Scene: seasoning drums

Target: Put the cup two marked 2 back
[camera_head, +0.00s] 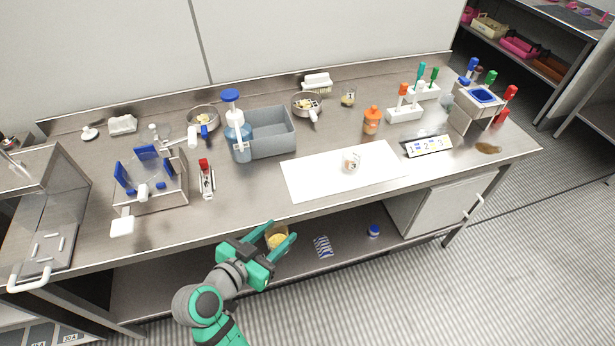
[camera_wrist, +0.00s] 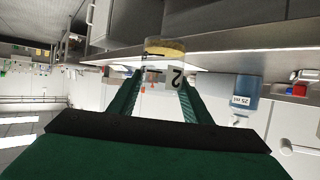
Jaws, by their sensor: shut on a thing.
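My gripper (camera_head: 281,231) is shut on a clear cup with yellow contents (camera_head: 277,240), in front of the bench's front edge and over the lower shelf in the head view. The wrist view shows this cup (camera_wrist: 165,62) between the fingers with a label reading 2, upside down in the picture. A cup marked 3 (camera_head: 352,163) stands on the white mat (camera_head: 310,178). A cup marked 1 (camera_head: 348,98) stands at the back of the bench. A strip with 1, 2, 3 (camera_head: 428,146) lies right of the mat.
A blue pump bottle (camera_head: 238,135) and a grey bin (camera_head: 272,130) stand left of the mat. A red-capped item (camera_head: 206,178) stands front left. Most of the mat is bare.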

